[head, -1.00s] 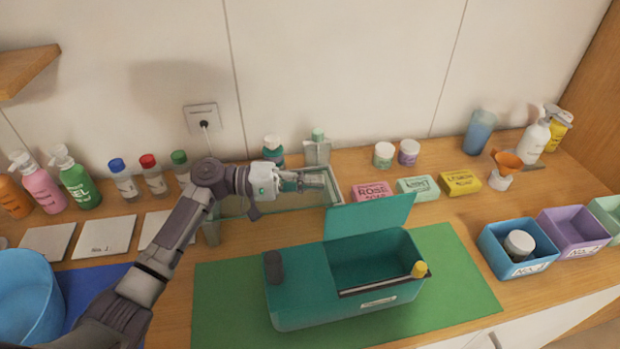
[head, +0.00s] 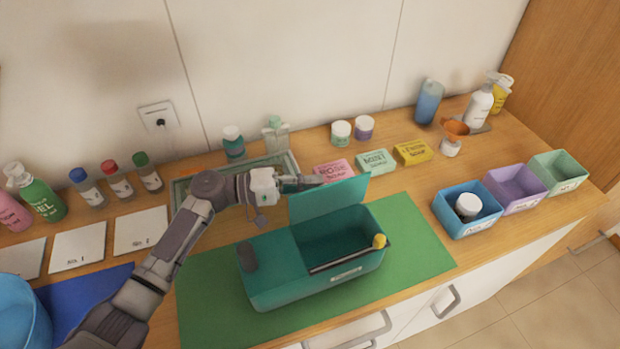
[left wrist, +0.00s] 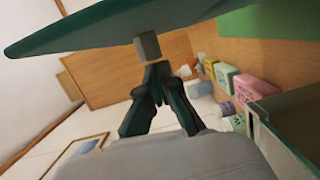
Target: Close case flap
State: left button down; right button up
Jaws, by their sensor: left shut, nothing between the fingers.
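The teal case (head: 275,284) stands on the green mat (head: 425,240). Its flap (head: 330,197) is raised, tilted up along the back edge over the open right compartment. The left part of the case is covered. My left gripper (head: 322,181) is shut and empty, just behind the raised flap near its upper edge. In the left wrist view the flap (left wrist: 95,30) spans the top, close to my shut fingertips (left wrist: 158,70); I cannot tell whether they touch. My right gripper is out of view.
Rose, mint and lemon soap boxes (head: 375,162) stand behind the case. A glass tray (head: 283,162) and bottles are at the back left. Blue, purple and green bins (head: 515,190) are at the right. The mat right of the case is clear.

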aim_at(309, 201)
pick_arm(q)
jog(key=shift+s, duration=0.1)
jog(key=shift+s+r+m+b, duration=0.1)
jog(key=shift+m+b, duration=0.25)
jog(key=shift+m, duration=0.05)
jog(key=shift+s+d, duration=0.1)
jog(key=s+m+b, duration=0.1)
jog(key=b, duration=0.1)
jog(key=s+d+m+y+b, duration=0.1)
jog(key=m, duration=0.1)
jog(key=s+r+m+b, duration=0.1)
jog(key=m+b, duration=0.1)
jog(key=shift+d+t+y+b, duration=0.15)
jog(key=shift+t+y+b, duration=0.15)
jog(key=shift+b, duration=0.05)
jog(key=s+m+b, duration=0.1)
jog(key=m+b, duration=0.1)
jog(key=m, duration=0.1)
jog(key=shift+s+d+t+y, duration=0.4)
jog(key=shift+s+d+f+m+t+y+b, duration=0.1)
jog(key=shift+s+d+m+t+y+b, duration=0.1)
jog(key=shift+s+m+b, duration=0.3)
jog(key=shift+s+d+f+m+t+y+b, duration=0.15)
jog(key=shift+s+m+b, duration=0.1)
jog(key=shift+m+b, duration=0.25)
jog(key=shift+r, duration=0.1)
